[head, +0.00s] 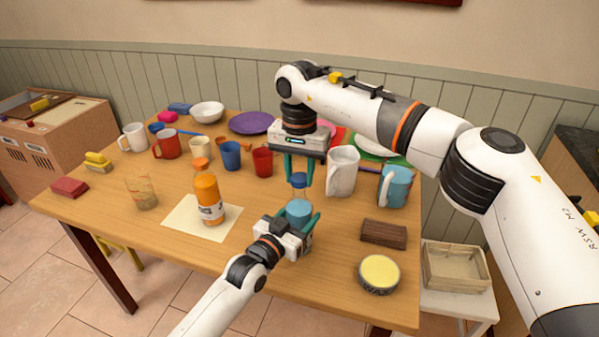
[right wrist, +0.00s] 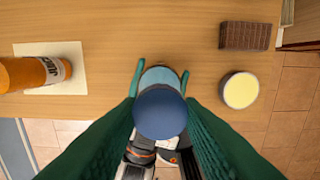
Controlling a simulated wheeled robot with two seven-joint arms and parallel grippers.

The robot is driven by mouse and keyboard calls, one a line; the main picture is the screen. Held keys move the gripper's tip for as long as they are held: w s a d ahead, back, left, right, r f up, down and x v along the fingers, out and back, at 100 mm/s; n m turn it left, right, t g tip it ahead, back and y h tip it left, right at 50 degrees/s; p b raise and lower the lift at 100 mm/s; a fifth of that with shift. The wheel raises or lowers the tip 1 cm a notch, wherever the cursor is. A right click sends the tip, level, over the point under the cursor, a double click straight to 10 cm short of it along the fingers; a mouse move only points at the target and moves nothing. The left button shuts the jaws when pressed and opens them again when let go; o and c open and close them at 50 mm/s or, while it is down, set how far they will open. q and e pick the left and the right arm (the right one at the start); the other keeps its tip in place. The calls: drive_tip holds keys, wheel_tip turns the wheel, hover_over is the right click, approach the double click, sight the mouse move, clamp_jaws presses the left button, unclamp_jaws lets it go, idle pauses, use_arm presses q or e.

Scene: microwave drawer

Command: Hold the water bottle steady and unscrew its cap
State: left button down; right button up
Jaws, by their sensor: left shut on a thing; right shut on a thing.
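The water bottle (head: 298,212) is light blue and stands upright near the table's front edge. My left gripper (head: 290,222) is shut on the bottle's body, one finger on each side. My right gripper (head: 299,182) comes straight down from above and is shut on the cap between its green fingers. In the right wrist view the round cap (right wrist: 160,110) sits between the fingers and hides most of the bottle (right wrist: 160,75) below.
An orange juice bottle (head: 208,197) on a paper sheet (head: 184,219) and a glass (head: 141,193) stand to the left. A white pitcher (head: 342,171), a blue mug (head: 395,187), a brown block (head: 384,234) and a yellow-topped tin (head: 379,272) are to the right.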

sight(300, 177)
use_arm(q)
drive_tip(key=shift+f, duration=0.1)
use_arm(e)
drive_tip(key=shift+r, duration=1.95)
use_arm(q)
drive_tip(key=shift+c, duration=1.9)
unclamp_jaws()
